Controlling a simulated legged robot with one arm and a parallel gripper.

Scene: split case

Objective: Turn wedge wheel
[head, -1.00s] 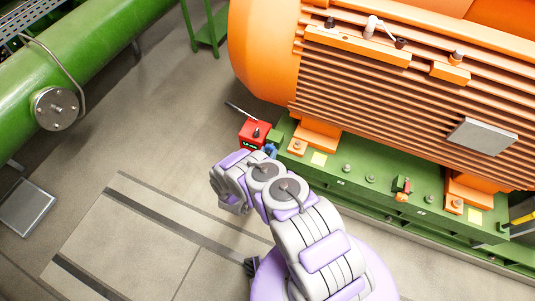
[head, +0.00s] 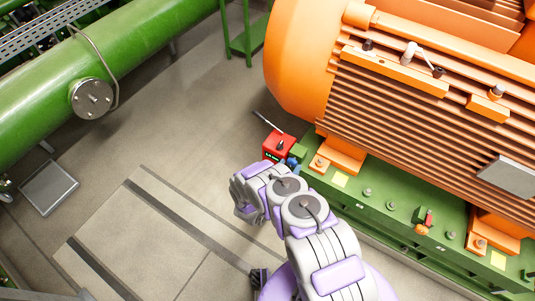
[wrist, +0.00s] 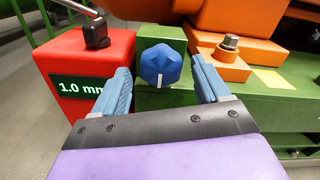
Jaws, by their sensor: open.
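The wedge wheel is a blue lobed knob (wrist: 161,66) with a white mark that points down. It sits on the front of a green block beside a red box (wrist: 95,75) with a display reading "1.0 mm". My gripper (wrist: 163,80) is open in the wrist view, with one blue-grey finger on each side of the knob. Visible gaps separate the fingers from the knob, and I cannot tell the depth between them. In the head view the red box (head: 278,146) stands at the motor base's left end, and my arm hides most of the knob and the gripper.
A large orange motor (head: 400,100) rests on a green base (head: 385,197). A bolt on an orange foot (wrist: 228,46) is right of the knob.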

